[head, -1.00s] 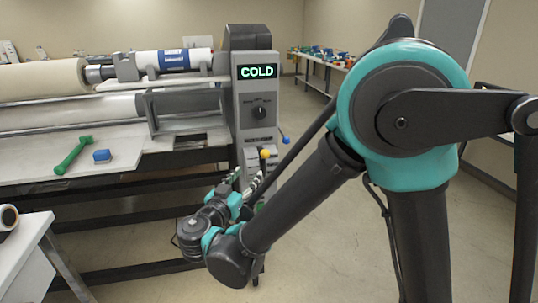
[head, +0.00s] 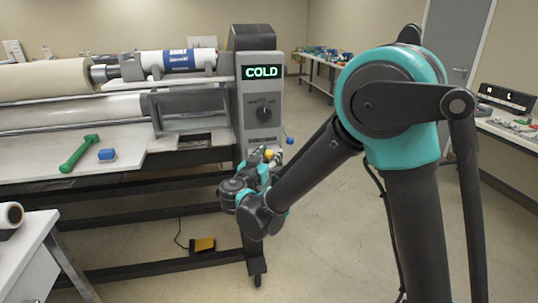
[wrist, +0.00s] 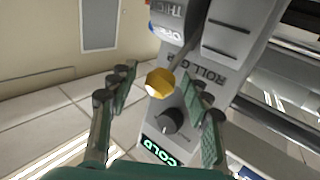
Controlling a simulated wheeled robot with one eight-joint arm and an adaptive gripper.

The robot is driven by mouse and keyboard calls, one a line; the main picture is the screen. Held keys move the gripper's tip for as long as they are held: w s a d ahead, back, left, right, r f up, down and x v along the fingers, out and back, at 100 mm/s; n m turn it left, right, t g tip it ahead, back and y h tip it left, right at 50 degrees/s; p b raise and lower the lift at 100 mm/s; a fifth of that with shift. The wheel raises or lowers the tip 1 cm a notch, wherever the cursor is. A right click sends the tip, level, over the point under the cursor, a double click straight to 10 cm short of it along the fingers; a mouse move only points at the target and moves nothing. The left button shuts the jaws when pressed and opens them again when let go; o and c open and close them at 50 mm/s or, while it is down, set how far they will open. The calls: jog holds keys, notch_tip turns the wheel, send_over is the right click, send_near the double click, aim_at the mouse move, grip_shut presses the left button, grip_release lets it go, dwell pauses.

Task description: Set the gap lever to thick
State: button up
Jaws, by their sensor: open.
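The gap lever has a yellow faceted knob (wrist: 159,83) on a thin rod in the wrist view. It stands out from the grey control panel, beside the label "ROLL G…" and below partly cut-off labels reading "THI…" and "OPE…". The knob also shows in the head view (head: 268,154), partly hidden behind my arm's end. My gripper (wrist: 160,92) is open, one finger on each side of the knob in the picture. I cannot tell whether a finger touches it. In the head view my gripper is mostly hidden by its own wrist.
The laminator's dark dial (head: 264,113) and lit "COLD" display (head: 262,72) sit above the lever. A blue knob (head: 290,141) sticks out to the right. A yellow pedal (head: 203,245) is on the floor.

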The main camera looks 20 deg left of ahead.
jog(key=shift+c, duration=0.5)
grip_shut()
jog(key=shift+f, duration=0.1)
jog(key=f, duration=0.1)
jog(key=s+d+f, duration=0.1)
jog(key=f, duration=0.1)
jog(key=s+f, duration=0.1)
jog(key=f, duration=0.1)
jog(key=shift+s+d+f, duration=0.1)
jog(key=shift+s+d, duration=0.1)
jog(key=shift+d, duration=0.05)
jog(key=shift+o, duration=0.5)
grip_release()
